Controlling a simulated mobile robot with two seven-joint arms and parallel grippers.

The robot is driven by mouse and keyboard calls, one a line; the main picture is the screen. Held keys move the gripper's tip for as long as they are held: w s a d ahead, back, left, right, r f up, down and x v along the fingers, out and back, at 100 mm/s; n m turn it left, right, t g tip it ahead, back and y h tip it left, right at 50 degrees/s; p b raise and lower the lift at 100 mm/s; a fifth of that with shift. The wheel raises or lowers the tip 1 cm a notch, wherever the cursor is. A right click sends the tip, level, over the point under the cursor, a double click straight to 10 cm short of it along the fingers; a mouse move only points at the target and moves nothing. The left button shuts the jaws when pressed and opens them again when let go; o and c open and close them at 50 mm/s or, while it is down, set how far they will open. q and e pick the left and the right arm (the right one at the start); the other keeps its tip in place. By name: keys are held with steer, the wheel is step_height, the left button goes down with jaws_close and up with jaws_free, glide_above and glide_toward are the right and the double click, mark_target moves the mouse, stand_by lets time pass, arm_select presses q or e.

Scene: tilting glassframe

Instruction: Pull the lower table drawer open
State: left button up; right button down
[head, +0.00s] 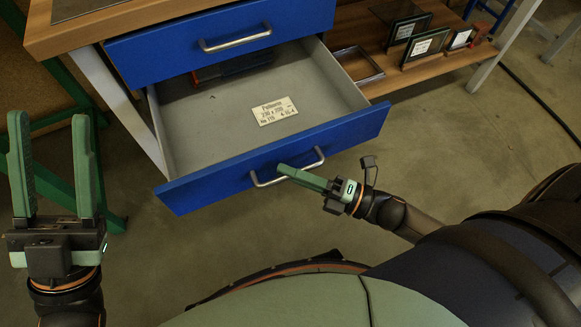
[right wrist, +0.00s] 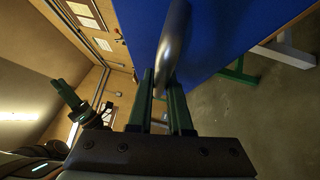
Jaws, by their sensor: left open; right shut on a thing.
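The lower drawer (head: 275,158) has a blue front and a grey inside, and stands well open under the table. Its metal bar handle (head: 312,163) runs across the front. My right gripper (head: 281,168) is shut on this handle; the right wrist view shows the handle (right wrist: 175,40) passing between its fingers (right wrist: 161,83).
The upper blue drawer (head: 165,55) is closed above. A wooden shelf (head: 385,72) at the right holds small dark frames with labels (head: 425,46). Green metal legs (head: 75,180) stand behind my left gripper. The floor right of the drawer is clear.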

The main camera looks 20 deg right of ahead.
steer(key=c, duration=0.8)
jaws_free()
steer(key=shift+c, duration=0.2)
steer(key=p+v, duration=0.1)
steer(key=v, duration=1.1)
steer(key=shift+s+d, duration=0.15)
steer(key=shift+d, duration=0.1)
